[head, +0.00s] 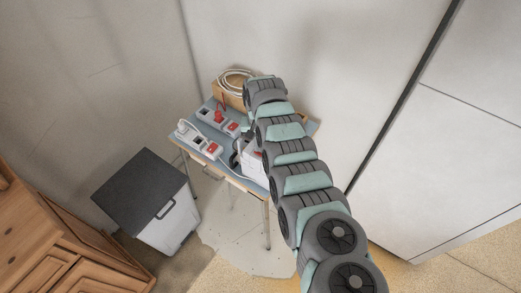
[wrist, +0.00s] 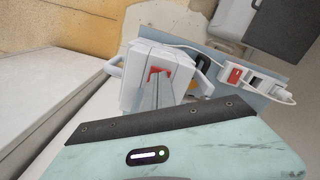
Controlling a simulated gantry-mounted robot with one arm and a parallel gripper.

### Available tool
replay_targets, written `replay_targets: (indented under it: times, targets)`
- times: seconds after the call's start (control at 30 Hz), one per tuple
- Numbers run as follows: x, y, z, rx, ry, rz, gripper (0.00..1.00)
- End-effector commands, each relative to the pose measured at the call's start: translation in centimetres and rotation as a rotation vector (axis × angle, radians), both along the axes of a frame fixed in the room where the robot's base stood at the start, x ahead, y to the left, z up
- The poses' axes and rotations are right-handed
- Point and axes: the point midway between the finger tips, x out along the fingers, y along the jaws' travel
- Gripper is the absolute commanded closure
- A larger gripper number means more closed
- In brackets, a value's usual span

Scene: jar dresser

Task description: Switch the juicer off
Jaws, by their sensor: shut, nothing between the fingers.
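The juicer (wrist: 136,64) is a white boxy appliance with a handle on each side, standing on the small table. In the head view the white juicer (head: 252,160) is mostly hidden behind my arm. A red switch (wrist: 154,71) is on the juicer's face, partly covered by my fingers. My gripper (wrist: 158,78) is shut and empty, its fingertips at the red switch in the wrist view. I cannot tell whether they touch it or which way the switch is set. In the head view my fingers are hidden.
The small table (head: 236,177) has a blue top. Power strips with red switches (head: 211,149) lie on its left side, and one strip (wrist: 252,81) is right of the juicer. A coiled cable (head: 236,80) rests at the back. A dark-lidded bin (head: 143,190) stands left on the floor.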

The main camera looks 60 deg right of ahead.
Motion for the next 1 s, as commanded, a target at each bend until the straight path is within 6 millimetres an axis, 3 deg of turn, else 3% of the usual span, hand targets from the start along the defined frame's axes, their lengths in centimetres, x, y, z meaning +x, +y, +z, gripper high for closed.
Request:
replay_targets:
  times: [1.0]
  targets:
    - [0.0, 0.0, -1.4, 0.001, 0.0, 0.0, 1.0]
